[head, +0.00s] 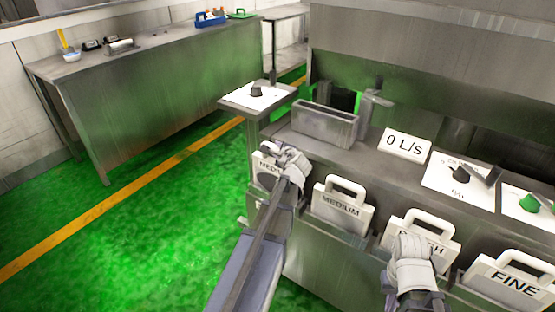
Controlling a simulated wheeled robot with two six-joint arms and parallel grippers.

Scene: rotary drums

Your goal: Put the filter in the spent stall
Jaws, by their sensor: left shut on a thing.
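My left gripper (284,156) is shut on a pale filter (265,166) at the left end of the bench front. Its label is partly hidden; the visible letters look like the start of "MEDIUM". I cannot tell whether this filter is seated in a stall or held just in front of it. Another filter marked MEDIUM (341,206) stands in the stall to its right. My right gripper (412,246) is in front of a filter whose label looks like ROUGH (437,249). Its fingers are not clear. A filter marked FINE (513,283) is at the far right. No label reading spent is legible.
The steel bench carries an open slot-like box (325,124), a sign reading 0 L/s (404,144), a black knob (460,173) and a green knob (529,203). A small side stand (236,99) holds another knob. A long table (160,85) stands behind the open green floor.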

